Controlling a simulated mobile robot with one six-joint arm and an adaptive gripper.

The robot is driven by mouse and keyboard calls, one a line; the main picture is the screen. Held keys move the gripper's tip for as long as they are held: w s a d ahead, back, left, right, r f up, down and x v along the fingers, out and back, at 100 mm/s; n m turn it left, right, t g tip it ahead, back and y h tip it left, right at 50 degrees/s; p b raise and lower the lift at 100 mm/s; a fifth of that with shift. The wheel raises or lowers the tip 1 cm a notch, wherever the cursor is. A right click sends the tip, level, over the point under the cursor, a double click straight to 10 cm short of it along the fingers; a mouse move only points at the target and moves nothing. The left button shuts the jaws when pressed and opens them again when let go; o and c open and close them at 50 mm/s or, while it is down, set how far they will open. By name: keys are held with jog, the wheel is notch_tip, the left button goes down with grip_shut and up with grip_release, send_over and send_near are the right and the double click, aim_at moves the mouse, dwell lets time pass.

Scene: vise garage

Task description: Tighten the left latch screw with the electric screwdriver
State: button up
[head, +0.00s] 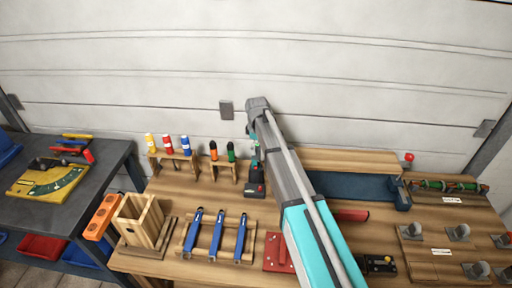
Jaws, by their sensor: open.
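My arm reaches up from the bottom over the bench, and its far joint lies against the wall in the picture. My gripper cannot be made out; the arm may hide it. Dark upright tools with red and green parts (255,188) stand on the bench just left of the arm. One may be the electric screwdriver, but they are too small and partly covered to tell. A red block (278,252) lies at the front, partly behind the arm. A small black device (380,265) lies right of the arm. I cannot tell which thing carries the left latch screw.
A blue vise-like bar (355,188) lies right of the arm. A dark table (100,190) stands left.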

jog(key=shift+f+b, duration=0.55)
jog(key=shift+f, duration=0.25)
jog(key=c, duration=1.3)
jog(key=shift+o, duration=0.2)
jog(key=shift+r, duration=0.2)
notch_tip(320, 180, up, 15)
jog(key=p, duration=1.5)
dwell(0.8)
jog(key=shift+f, duration=0.15)
